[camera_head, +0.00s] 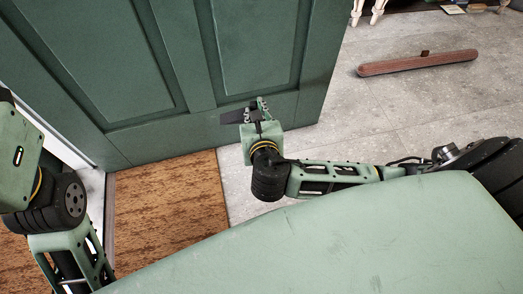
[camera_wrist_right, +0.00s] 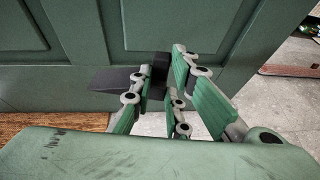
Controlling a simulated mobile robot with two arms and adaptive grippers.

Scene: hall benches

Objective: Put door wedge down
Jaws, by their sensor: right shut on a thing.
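The door wedge (camera_head: 233,116) is a dark grey tapered block in the head view, in front of the lower part of the green door (camera_head: 120,60). Its thin end points left in the right wrist view (camera_wrist_right: 112,80). My right gripper (camera_head: 260,108) is shut on its thick end, and the fingers partly hide it there; the fingers also show in the right wrist view (camera_wrist_right: 165,85). I cannot tell whether the wedge touches the door or the floor. Of my left arm only links show at the left edge; its gripper is out of view.
A brown doormat (camera_head: 165,215) lies at the door's foot. Pale furniture legs (camera_head: 367,12) stand at the top.

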